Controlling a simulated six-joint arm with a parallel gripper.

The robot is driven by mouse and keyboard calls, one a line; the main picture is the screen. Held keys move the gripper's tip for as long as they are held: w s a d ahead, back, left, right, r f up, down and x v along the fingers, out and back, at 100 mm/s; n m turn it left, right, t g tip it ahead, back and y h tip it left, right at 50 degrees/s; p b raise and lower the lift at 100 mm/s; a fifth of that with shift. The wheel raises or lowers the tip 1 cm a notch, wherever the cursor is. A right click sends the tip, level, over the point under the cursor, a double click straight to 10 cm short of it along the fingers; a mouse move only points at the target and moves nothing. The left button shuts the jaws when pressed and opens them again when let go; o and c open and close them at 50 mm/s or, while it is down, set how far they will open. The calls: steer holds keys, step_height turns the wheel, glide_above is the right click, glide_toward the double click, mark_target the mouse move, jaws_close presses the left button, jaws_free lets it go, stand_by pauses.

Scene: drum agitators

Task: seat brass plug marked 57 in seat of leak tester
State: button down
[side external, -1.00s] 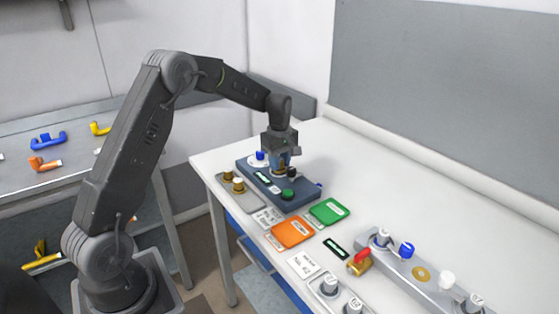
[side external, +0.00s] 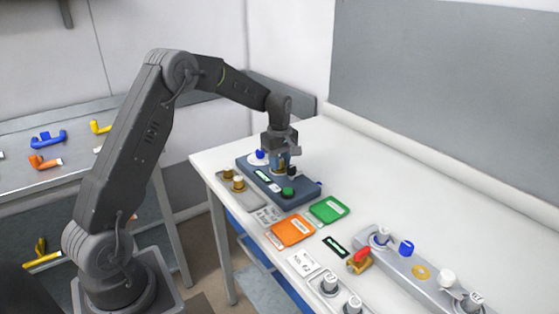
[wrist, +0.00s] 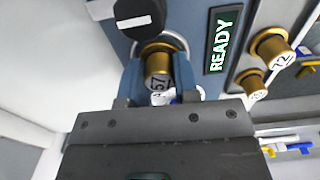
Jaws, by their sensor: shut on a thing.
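The brass plug marked 57 (wrist: 158,72) is between the blue fingers of my gripper (wrist: 158,80), which are shut on it. Its marked end faces the wrist camera. Its far end is at the pale ring of the seat (wrist: 176,40) on the leak tester; I cannot tell how deep it sits. In the side view my gripper (side external: 281,165) points down over the blue-grey leak tester (side external: 300,203), and the plug is mostly hidden by the fingers. The tester's display (wrist: 223,40) reads READY.
A black knob (wrist: 138,16) stands close beside the seat. A green button (side external: 288,193) and a blue part (side external: 260,154) are also on the tester. Two other brass plugs (side external: 238,183) stand on a grey tray at left; one is marked 72 (wrist: 272,46). Green (side external: 329,210) and orange (side external: 292,231) cards lie in front.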

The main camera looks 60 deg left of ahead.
steer(key=c, duration=0.8)
jaws_free()
steer(key=o, duration=0.3)
steer(key=shift+r, duration=0.15)
steer(key=shift+r, duration=3.6)
